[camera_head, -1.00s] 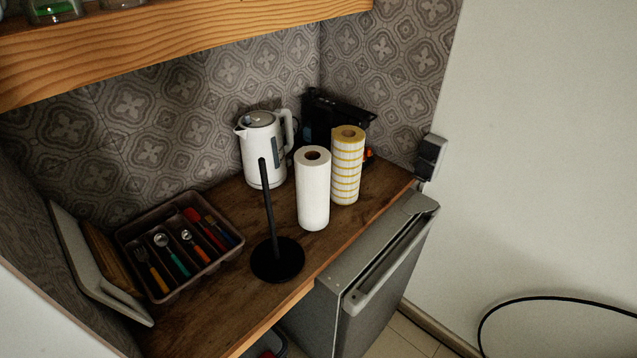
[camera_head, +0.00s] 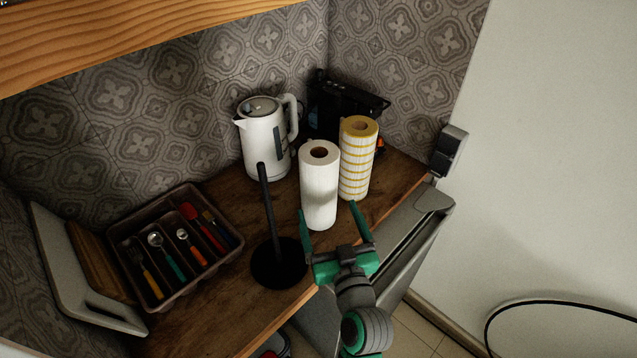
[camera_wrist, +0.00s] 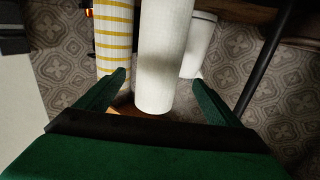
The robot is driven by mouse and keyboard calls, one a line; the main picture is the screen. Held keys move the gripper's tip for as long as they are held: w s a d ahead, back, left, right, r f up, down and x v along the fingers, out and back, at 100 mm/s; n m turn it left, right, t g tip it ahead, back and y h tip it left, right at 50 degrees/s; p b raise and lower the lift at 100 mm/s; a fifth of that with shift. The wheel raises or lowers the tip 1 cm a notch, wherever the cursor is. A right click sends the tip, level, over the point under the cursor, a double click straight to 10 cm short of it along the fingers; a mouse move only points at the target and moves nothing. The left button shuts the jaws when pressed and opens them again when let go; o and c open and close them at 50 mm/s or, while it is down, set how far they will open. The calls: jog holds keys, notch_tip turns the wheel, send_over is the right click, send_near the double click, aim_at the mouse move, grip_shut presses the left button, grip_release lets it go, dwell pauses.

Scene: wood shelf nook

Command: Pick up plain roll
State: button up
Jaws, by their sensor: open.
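The plain roll (camera_head: 319,188) is white and stands upright on the wooden counter, beside a yellow-striped roll (camera_head: 358,160). My gripper (camera_head: 328,209) is open and empty at the counter's front edge, with its green fingers pointing at the lower part of the plain roll. In the wrist view the plain roll (camera_wrist: 164,55) lies between the lines of the two fingers, with my gripper (camera_wrist: 159,78) touching neither side of it visibly. I cannot tell how far the fingertips reach around it. The striped roll (camera_wrist: 113,35) is close by the left finger there.
A black upright holder (camera_head: 278,262) stands left of the plain roll. A white kettle (camera_head: 266,145) and a black appliance (camera_head: 335,112) are behind. A cutlery tray (camera_head: 222,252) is at left. A wooden shelf (camera_head: 130,38) hangs above.

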aim_at(324, 196)
jog(key=x, duration=0.6)
jog(key=shift+d+r, duration=0.1)
jog(key=shift+r, duration=0.1)
jog(key=shift+w, duration=0.45)
jog(key=shift+x, duration=2.2)
jog(key=shift+f, duration=0.1)
jog(key=shift+s, duration=0.1)
jog(key=c, duration=1.2)
